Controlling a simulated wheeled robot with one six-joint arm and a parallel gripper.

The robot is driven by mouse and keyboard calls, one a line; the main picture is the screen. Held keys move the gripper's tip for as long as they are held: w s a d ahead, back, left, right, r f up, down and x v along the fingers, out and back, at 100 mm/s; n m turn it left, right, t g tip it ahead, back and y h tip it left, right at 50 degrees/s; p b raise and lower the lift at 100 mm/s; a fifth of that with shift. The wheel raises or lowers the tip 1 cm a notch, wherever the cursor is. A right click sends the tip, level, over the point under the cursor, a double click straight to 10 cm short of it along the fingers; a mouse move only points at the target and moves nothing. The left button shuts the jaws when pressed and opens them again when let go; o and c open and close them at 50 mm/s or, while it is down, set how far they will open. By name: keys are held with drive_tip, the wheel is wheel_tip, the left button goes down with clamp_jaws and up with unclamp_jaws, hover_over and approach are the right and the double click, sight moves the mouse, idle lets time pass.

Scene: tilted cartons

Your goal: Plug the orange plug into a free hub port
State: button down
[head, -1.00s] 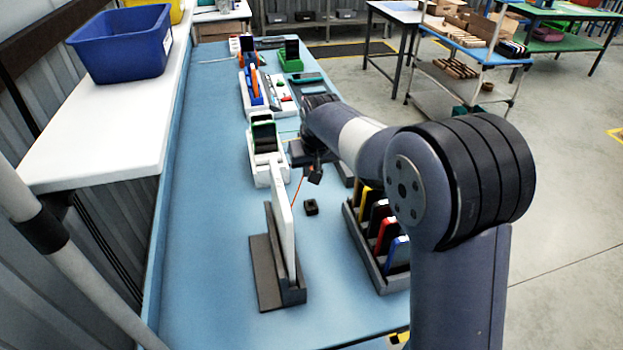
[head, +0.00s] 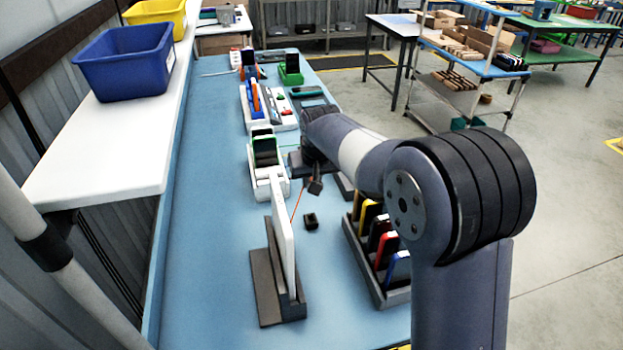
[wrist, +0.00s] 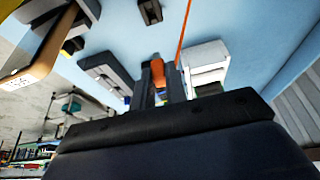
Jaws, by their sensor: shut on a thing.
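My gripper (wrist: 160,88) is shut on the orange plug (wrist: 158,72), which sits between the two dark fingers in the wrist view. A thin orange cable (wrist: 183,30) runs up past the plug. In the head view the cable (head: 297,205) hangs beside the dark end of my gripper (head: 315,187), above the blue bench; the plug is too small to make out there. A small black block (head: 311,221) with an opening lies on the bench just nearer than the gripper; it also shows in the wrist view (wrist: 150,12). I cannot tell which thing is the hub, and no port is clear.
A white tablet (head: 283,240) stands in a dark holder left of the block. A rack of coloured devices (head: 378,260) stands to the right, and a white dock (head: 268,180) behind. Open blue bench (head: 205,230) lies at the left. A blue bin (head: 125,62) is on the shelf.

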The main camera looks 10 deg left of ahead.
drive_tip(key=shift+r, duration=0.15)
drive_tip(key=shift+r+p, duration=1.3)
drive_tip(key=shift+r, duration=0.25)
drive_tip(key=shift+f, duration=0.15)
drive_tip(key=shift+f+b, duration=2.1)
drive_tip(key=shift+f, duration=0.8)
drive_tip(key=w+d+p, duration=0.7)
drive_tip(key=w+d, duration=0.2)
drive_tip(key=w, duration=0.5)
drive_tip(key=shift+w+d, duration=0.3)
